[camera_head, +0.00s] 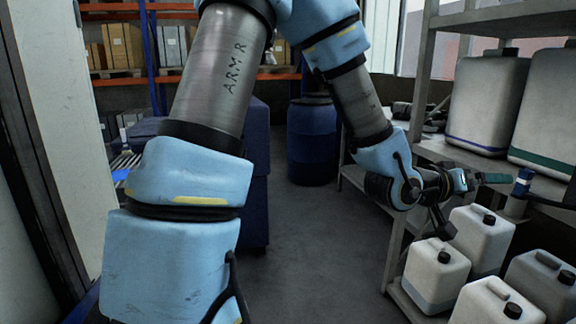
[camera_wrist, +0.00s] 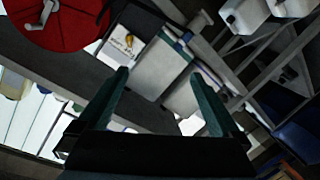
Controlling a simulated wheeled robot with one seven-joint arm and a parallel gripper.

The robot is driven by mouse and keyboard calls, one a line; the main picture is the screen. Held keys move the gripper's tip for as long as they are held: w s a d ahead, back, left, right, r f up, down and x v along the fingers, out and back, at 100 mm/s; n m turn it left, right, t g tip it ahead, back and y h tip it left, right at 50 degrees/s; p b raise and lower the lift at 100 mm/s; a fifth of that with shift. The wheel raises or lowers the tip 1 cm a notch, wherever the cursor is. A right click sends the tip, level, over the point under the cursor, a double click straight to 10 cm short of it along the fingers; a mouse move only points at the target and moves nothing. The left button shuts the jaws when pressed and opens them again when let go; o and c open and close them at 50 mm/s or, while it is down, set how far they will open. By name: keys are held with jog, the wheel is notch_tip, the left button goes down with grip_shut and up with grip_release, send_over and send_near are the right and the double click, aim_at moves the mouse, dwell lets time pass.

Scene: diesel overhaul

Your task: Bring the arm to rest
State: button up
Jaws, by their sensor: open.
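My arm (camera_head: 228,80) reaches up and over in the head view, and its forearm bends down to the right. My gripper (camera_head: 492,178) is at the right, beside the metal shelf rack and above the white canisters. In the wrist view the two dark green fingers of my gripper (camera_wrist: 160,95) stand wide apart with nothing between them. Beyond the fingers are pale containers, which look tilted in this view.
White canisters (camera_head: 480,238) stand on the lower shelf, close below my gripper. Larger canisters (camera_head: 487,100) stand on the shelf above. A blue barrel (camera_head: 313,142) stands at the back. A red round object (camera_wrist: 62,22) shows in the wrist view. The floor (camera_head: 320,250) between is clear.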

jog(key=w+a+f+n+y, duration=0.1)
jog(key=w+a+f+y, duration=0.2)
jog(key=a, duration=0.4)
jog(key=w+a+f+t+y, duration=0.1)
jog(key=w+a+f+y, duration=0.25)
jog(key=a, duration=0.45)
jog(key=w+a+f+n+y, duration=0.1)
jog(key=w+a+f+y, duration=0.25)
jog(key=a, duration=0.35)
jog(key=s+a+n+g+y, duration=0.2)
jog(key=s+a, duration=0.2)
jog(key=a, duration=0.7)
jog(key=s+a+f+n+g+y, duration=0.1)
jog(key=s+a, duration=0.4)
jog(key=a, duration=0.6)
jog(key=shift+s+a+f+n+g+y, duration=0.2)
jog(key=shift+f+n+g+y, duration=0.15)
jog(key=shift+g+y, duration=0.6)
